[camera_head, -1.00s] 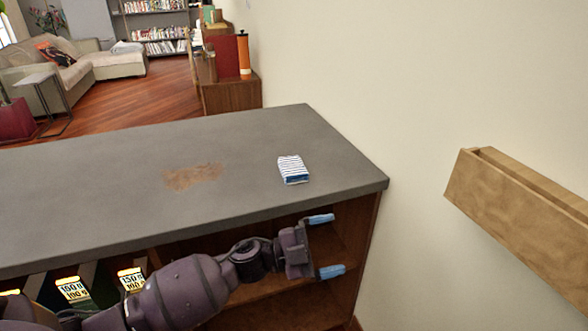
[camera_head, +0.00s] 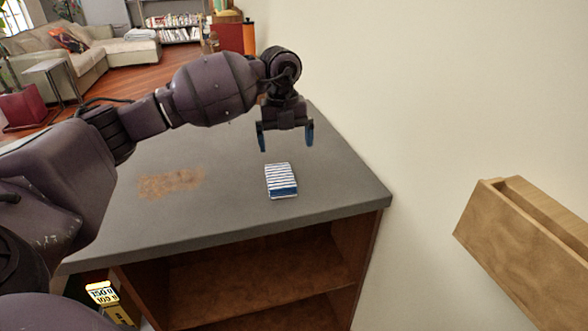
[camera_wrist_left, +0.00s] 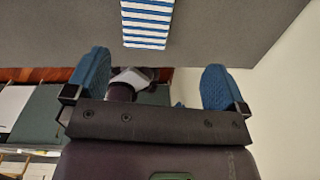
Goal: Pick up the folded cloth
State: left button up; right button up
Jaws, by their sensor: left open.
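The folded cloth (camera_head: 281,180) is blue and white striped and lies flat on the grey countertop (camera_head: 230,215), toward its right end. In the left wrist view the cloth (camera_wrist_left: 147,22) shows at the top centre, beyond the fingertips. My left gripper (camera_head: 286,140) is open and empty, with its two blue-tipped fingers pointing down. It is above the counter, just behind the cloth in the head view and apart from it. In the wrist view the fingers (camera_wrist_left: 150,85) are spread wide with nothing between them touching. My right gripper is not in view.
A brown stain (camera_head: 172,183) marks the counter left of the cloth. Open shelves (camera_head: 265,280) are below the counter. A wooden wall holder (camera_head: 530,245) sticks out at the right. The counter around the cloth is clear.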

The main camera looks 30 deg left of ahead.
pick_arm(q)
send_over(280, 174)
jog(key=shift+y, duration=0.3)
jog(key=f, duration=0.4)
jog(key=shift+w+d+f+b, duration=0.15)
jog(key=shift+d+f+b, duration=0.1)
jog(key=shift+d+b, duration=0.1)
jog(key=shift+f, duration=0.3)
jog(key=shift+a+f, duration=0.1)
jog(key=shift+f, duration=0.3)
jog(key=f, duration=0.3)
jog(key=shift+a+f, duration=0.2)
jog(key=shift+a, duration=0.1)
jog(key=shift+f+b, duration=0.35)
jog(key=shift+f, duration=0.2)
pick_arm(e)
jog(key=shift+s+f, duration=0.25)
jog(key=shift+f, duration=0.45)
